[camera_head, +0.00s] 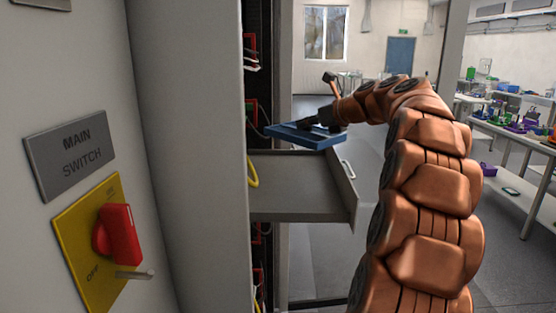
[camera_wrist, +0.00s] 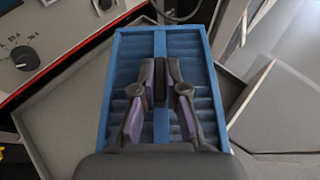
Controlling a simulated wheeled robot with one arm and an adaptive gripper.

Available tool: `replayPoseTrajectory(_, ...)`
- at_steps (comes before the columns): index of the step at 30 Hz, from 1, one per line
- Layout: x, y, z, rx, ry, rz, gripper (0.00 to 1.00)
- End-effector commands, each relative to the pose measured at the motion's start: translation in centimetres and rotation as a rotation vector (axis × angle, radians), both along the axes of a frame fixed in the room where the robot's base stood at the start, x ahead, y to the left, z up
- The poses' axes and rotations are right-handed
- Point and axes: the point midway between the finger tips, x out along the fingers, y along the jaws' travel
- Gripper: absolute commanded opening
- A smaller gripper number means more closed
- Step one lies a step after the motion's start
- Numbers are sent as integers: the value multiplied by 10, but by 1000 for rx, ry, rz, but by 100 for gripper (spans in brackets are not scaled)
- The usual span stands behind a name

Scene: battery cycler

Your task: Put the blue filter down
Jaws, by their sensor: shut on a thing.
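The blue filter (camera_wrist: 204,72) is a flat rectangular frame with pleats and a centre bar. In the wrist view my gripper (camera_wrist: 160,75) is shut on a dark grip at the filter's middle. In the head view the blue filter (camera_head: 318,139) is held roughly level above an open grey drawer (camera_head: 300,190). My gripper (camera_head: 318,122) shows small and dark on top of it. In the wrist view the drawer (camera_wrist: 60,125) lies beneath the filter. I cannot tell whether the filter touches the drawer's rim.
A cabinet with a red main switch (camera_head: 117,232) stands at the left. Yellow cable (camera_head: 252,170) hangs by the drawer's inner end. A control panel with knobs (camera_wrist: 25,58) lies at the upper left of the wrist view.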

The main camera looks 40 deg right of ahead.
Motion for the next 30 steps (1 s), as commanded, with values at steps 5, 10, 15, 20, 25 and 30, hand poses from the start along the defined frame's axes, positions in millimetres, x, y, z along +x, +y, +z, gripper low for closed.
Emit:
replayPoseTrajectory(5, 24, 32, 1, 0, 2, 2, 0)
replayPoseTrajectory(10, 45, 61, 1, 0, 3, 4, 0)
replayPoseTrajectory(15, 43, 59, -29, 6, 4, 2, 0)
replayPoseTrajectory(20, 44, 60, -57, 4, 4, 1, 0)
replayPoseTrajectory(25, 44, 59, -76, 3, 0, 3, 0)
replayPoseTrajectory(30, 44, 59, -87, 2, 1, 3, 0)
